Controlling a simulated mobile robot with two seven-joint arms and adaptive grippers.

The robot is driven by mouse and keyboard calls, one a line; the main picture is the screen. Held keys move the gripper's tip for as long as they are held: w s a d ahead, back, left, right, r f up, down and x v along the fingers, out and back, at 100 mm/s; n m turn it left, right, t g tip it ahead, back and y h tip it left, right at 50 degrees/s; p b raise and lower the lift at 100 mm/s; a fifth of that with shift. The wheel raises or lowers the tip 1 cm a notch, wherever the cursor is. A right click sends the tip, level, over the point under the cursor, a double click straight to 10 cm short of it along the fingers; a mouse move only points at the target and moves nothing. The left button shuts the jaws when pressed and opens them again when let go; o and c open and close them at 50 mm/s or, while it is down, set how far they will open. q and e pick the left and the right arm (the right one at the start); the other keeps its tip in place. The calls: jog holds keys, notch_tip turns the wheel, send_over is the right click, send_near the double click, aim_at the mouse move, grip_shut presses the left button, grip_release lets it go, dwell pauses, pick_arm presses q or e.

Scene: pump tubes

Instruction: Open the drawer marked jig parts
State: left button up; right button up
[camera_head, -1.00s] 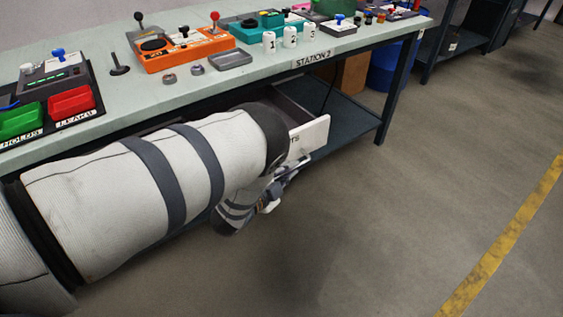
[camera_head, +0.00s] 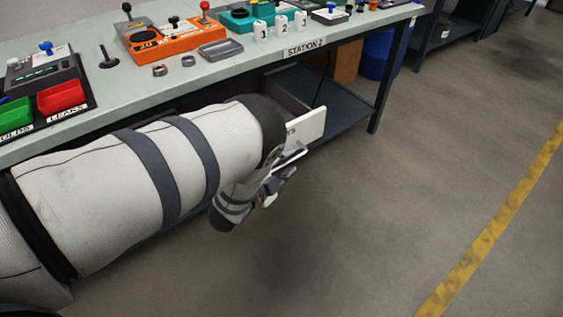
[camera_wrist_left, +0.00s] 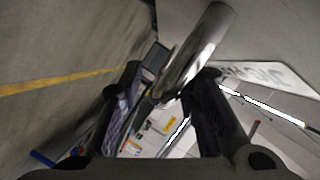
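The jig parts drawer (camera_head: 308,128) under the station table stands partly open in the head view. Its white front sticks out past the table edge and its grey inside shows. The label is mostly hidden by my arm there; part of it shows in the left wrist view (camera_wrist_left: 265,75). My left gripper (camera_head: 275,185) is just in front of and below the drawer front. In the left wrist view its fingers (camera_wrist_left: 170,85) are apart, with the shiny metal handle (camera_wrist_left: 195,55) crossing between their tips. Firm contact cannot be told. My right gripper is not in view.
The green tabletop (camera_head: 205,75) holds an orange control box (camera_head: 160,40), a red bin (camera_head: 62,98), a green bin (camera_head: 14,115) and white numbered cylinders (camera_head: 282,26). A lower shelf (camera_head: 345,105) lies behind the drawer. The floor in front is clear.

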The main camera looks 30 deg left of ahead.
pick_arm(q)
jog(key=v, duration=1.1)
jog(key=shift+s+r, duration=0.15)
jog(key=shift+s, duration=0.25)
jog(key=s+f+n+g+y+p, duration=0.15)
jog(key=s+n+g, duration=0.3)
jog(key=s, duration=0.55)
jog(key=s+f+n+g+y+p, duration=0.1)
jog(key=s+f+n+g+p, duration=0.25)
jog(key=s+g, duration=0.4)
jog(key=s+d+r+n+g+h+p, duration=0.1)
jog(key=s+d+r+n+g, duration=0.1)
jog(key=s, duration=0.7)
jog(key=s+d+r+n+g, duration=0.2)
jog(key=s+d+g, duration=0.1)
jog(key=s, duration=0.7)
jog(key=shift+r+n+g+h+p, duration=0.3)
jog(key=shift+n+g+h+p, duration=0.1)
jog(key=shift+g, duration=0.2)
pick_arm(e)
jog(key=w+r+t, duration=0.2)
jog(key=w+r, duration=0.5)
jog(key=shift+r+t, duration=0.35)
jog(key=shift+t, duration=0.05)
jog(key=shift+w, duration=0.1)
